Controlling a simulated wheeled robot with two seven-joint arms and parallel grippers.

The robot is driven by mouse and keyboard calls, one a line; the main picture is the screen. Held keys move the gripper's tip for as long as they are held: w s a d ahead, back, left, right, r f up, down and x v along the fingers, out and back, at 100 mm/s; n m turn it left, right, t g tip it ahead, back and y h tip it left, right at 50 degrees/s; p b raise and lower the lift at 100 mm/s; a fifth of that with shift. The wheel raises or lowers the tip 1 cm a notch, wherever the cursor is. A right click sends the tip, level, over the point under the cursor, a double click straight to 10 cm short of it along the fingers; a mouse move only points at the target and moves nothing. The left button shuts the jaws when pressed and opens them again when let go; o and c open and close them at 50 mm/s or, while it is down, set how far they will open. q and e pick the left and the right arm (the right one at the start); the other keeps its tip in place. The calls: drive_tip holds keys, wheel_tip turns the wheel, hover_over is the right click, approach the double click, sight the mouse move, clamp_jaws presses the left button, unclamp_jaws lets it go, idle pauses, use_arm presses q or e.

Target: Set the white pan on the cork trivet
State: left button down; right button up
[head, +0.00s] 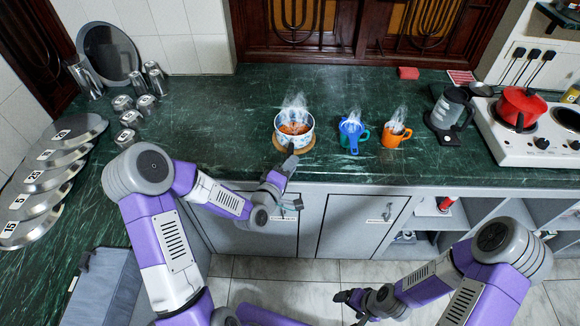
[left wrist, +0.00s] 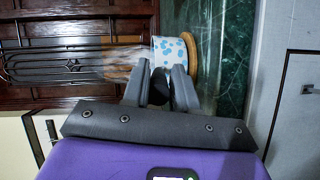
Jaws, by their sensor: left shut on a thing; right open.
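The white pan (head: 307,137) with blue spots holds steaming orange-brown food. It sits upright on the round cork trivet (head: 281,144) near the counter's front edge; no gap shows between them. In the left wrist view, the pan (left wrist: 174,47) appears sideways against the trivet (left wrist: 193,60). My left gripper (head: 288,163) reaches in from the front and is shut on the pan's dark handle (left wrist: 158,85), mostly hidden between the fingers. My right gripper (head: 350,303) is open and empty, low over the floor in front of the cabinets.
Steaming blue mug (head: 352,134) and orange mug (head: 393,137) stand right of the pan. Further right are a grey kettle (head: 449,110) and a white stove (head: 500,140) with a red pot (head: 521,107). Metal cups and lids lie left. The counter behind the pan is clear.

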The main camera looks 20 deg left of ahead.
use_arm(q)
drive_tip(key=shift+f, duration=0.1)
drive_tip(key=c, duration=0.9)
unclamp_jaws()
